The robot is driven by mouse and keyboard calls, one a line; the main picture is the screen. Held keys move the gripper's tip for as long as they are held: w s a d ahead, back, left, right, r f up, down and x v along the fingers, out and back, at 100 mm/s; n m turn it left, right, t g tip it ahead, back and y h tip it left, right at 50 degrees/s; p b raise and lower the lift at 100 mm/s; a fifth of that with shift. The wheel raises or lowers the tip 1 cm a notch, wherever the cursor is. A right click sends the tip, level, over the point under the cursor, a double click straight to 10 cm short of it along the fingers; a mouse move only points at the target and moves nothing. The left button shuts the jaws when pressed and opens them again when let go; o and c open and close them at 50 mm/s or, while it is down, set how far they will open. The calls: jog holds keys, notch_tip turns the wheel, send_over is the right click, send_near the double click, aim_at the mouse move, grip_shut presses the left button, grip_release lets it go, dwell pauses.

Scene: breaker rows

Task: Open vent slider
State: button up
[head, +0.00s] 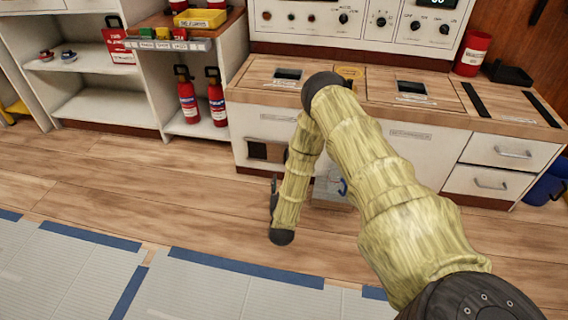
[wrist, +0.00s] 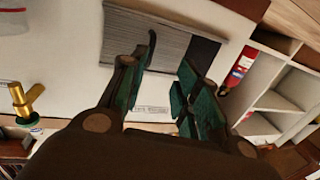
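The vent slider (wrist: 150,38) shows in the wrist view as a grey ribbed panel beside a dark opening (wrist: 203,55). The other finger is in front of the dark opening's edge. In the head view, a dark square opening (head: 257,151) shows on the cabinet front; my forearm hides the area beside it and most of my gripper.
Red fire extinguishers (head: 188,97) stand in the shelf unit left of the cabinet. A grey item with a blue handle (head: 343,187) is partly behind my arm. A brass fitting (wrist: 24,100) sticks out at left in the wrist view. The wooden floor (head: 130,180) in front is clear.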

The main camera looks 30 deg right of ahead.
jog(key=shift+s+d+r+b+x, duration=0.2)
jog(key=shift+b+x, duration=0.15)
jog(key=shift+x, duration=1.65)
jog(key=shift+s+d+r+b+x, duration=0.1)
jog(key=shift+d+b+x, duration=0.25)
jog(key=shift+x, duration=1.6)
jog(key=shift+s+d+r+b+x, duration=0.15)
jog(key=shift+b+x, duration=0.25)
jog(key=shift+x, duration=1.6)
jog(key=shift+w, duration=0.1)
